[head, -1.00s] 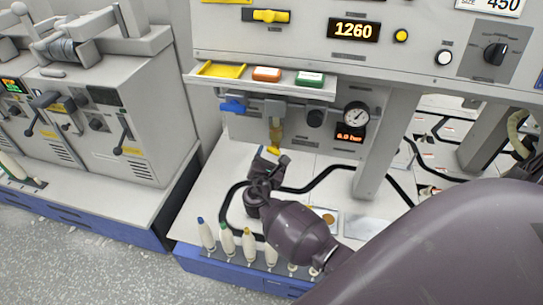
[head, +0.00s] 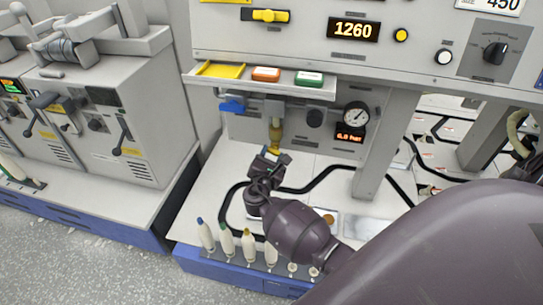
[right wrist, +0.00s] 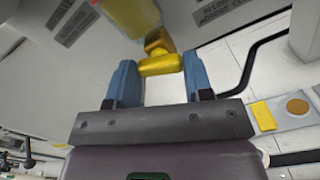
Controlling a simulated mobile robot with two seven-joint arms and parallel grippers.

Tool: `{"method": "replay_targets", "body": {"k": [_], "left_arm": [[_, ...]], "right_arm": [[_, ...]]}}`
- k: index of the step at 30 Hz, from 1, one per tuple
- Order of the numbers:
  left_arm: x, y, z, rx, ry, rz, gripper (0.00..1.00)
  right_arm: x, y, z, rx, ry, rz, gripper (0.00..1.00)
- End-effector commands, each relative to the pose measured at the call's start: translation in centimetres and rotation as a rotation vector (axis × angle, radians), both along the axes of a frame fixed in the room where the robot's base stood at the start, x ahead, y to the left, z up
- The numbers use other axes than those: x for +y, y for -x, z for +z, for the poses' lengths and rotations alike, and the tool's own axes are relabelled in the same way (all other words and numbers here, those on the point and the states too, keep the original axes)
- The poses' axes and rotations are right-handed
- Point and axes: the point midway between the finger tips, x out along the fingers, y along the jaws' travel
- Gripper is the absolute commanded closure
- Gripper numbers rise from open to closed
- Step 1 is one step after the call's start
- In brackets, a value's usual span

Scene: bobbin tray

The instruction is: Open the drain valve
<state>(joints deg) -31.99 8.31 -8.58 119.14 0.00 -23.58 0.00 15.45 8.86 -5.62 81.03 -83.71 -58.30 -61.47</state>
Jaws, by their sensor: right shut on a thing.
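The drain valve is a small yellow tap handle (right wrist: 160,65) under a yellowish filter bowl (head: 275,133), below the machine's overhanging shelf. In the right wrist view, the handle sits crosswise between the two blue fingers, with the bowl (right wrist: 133,15) above it. My right gripper (head: 272,156) reaches up from the front, just under the bowl, and is shut on the handle. In the head view the fingers mostly hide the handle. My left gripper is not in view.
A blue valve handle (head: 232,105) is left of the bowl, and a pressure gauge (head: 356,116) is to its right. A shelf (head: 318,93) overhangs the spot. Several bobbins (head: 227,240) stand at the front edge. A support post (head: 385,150) rises to the right.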

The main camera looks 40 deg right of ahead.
Motion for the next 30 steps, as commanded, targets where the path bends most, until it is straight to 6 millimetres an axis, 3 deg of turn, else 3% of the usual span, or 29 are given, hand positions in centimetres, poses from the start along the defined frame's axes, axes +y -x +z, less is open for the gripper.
{"method": "replay_targets", "body": {"k": [8,30], "left_arm": [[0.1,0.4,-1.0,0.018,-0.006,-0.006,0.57],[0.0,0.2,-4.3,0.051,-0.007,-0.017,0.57]], "right_arm": [[0.1,0.1,-0.4,-0.114,-0.100,0.000,0.77],[0.1,0.1,-0.6,-0.635,-0.549,-0.002,0.77]]}}
